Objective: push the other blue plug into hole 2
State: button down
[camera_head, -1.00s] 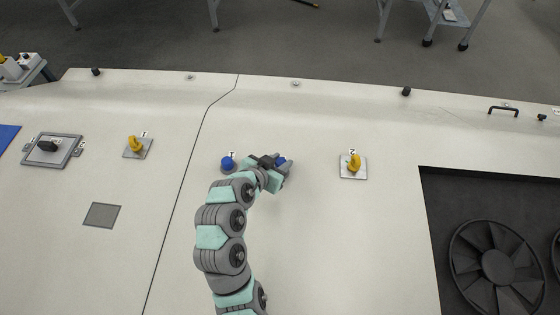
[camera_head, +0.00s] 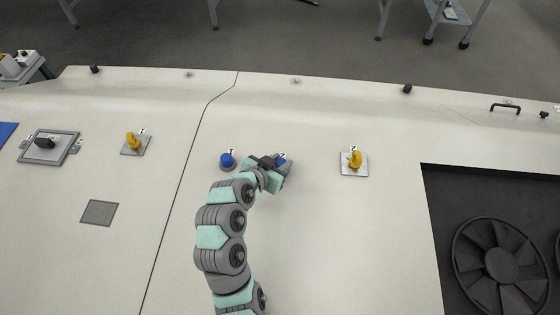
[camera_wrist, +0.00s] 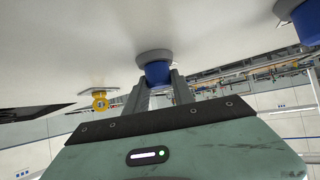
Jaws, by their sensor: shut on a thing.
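One blue plug (camera_head: 227,160) stands at the spot labelled 1 on the pale panel, left of my gripper; it also shows at the top right of the wrist view (camera_wrist: 308,20). My gripper (camera_head: 277,163) is at the spot labelled 2 (camera_head: 283,155). In the wrist view its two fingers (camera_wrist: 160,88) are shut on the other blue plug (camera_wrist: 157,73). That plug's grey collar (camera_wrist: 153,55) appears to be at the panel surface. The hole itself is hidden, and I cannot tell how deep the plug sits.
A yellow handle on a square plate (camera_head: 354,162) stands right of my gripper, another (camera_head: 134,143) far left. A dark recess with a fan (camera_head: 498,265) lies lower right. A grey framed plate (camera_head: 48,147) is far left. The panel between my gripper and the right handle is clear.

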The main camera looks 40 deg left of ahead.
jog(key=c, duration=1)
grip_release()
jog(key=p+v, duration=0.2)
jog(key=v, duration=0.7)
jog(key=shift+a+r, duration=0.1)
jog(key=shift+r, duration=0.2)
jog(key=shift+s+d+r+p, duration=0.15)
jog(key=shift+s+p, duration=0.2)
jog(key=shift+p, duration=0.2)
jog(key=shift+s+d+r+p, duration=0.15)
jog(key=shift+s+p, duration=0.2)
jog(key=shift+p, duration=0.2)
jog(key=shift+w, duration=0.1)
